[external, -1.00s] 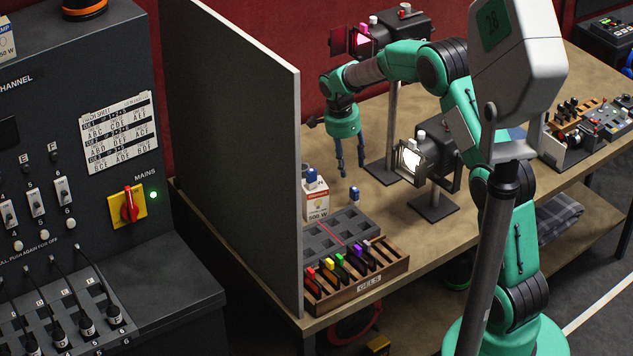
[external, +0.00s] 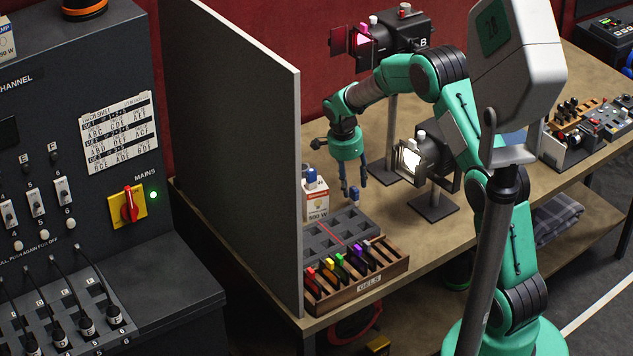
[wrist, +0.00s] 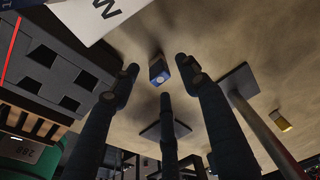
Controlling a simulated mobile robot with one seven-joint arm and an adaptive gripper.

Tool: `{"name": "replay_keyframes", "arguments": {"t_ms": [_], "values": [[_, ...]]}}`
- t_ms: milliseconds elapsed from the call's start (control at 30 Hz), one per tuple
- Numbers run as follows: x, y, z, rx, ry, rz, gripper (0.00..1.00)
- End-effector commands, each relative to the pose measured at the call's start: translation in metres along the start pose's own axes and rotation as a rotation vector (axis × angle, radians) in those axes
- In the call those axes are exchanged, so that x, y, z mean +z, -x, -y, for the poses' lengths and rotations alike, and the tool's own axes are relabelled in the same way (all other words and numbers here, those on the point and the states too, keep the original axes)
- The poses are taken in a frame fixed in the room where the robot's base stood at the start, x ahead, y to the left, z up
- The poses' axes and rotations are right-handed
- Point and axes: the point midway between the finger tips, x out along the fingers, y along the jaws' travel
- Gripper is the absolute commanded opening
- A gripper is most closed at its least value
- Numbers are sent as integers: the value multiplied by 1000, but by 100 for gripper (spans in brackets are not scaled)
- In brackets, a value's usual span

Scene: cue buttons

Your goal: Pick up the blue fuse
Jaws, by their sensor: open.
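The small blue fuse (external: 354,193) stands on the tan tabletop, right of a white lamp box. In the wrist view the blue fuse (wrist: 158,70) shows beyond my fingertips, in the gap between the left and right fingers. My gripper (external: 354,188) points down over it with dark fingers spread. In the wrist view my gripper (wrist: 158,85) is open and empty, with three fingers around the fuse's position. I cannot tell whether any finger touches the fuse.
The white lamp box (external: 316,203) with a blue piece (external: 311,177) on top stands close left. A grey slotted tray (external: 345,228) and wooden gel rack (external: 372,273) lie in front. A lit lamp (external: 412,160) stands right. A grey partition (external: 235,150) rises at left.

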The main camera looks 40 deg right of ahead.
Motion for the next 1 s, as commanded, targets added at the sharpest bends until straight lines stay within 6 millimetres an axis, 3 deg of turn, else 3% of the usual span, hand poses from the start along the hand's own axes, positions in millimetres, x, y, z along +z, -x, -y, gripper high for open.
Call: {"name": "replay_keyframes", "arguments": {"t_ms": [533, 1000], "values": [[-1, -9, -1, 0, 0, 0, 45], [-3, -55, -5, -1, 0, -1, 45]]}}
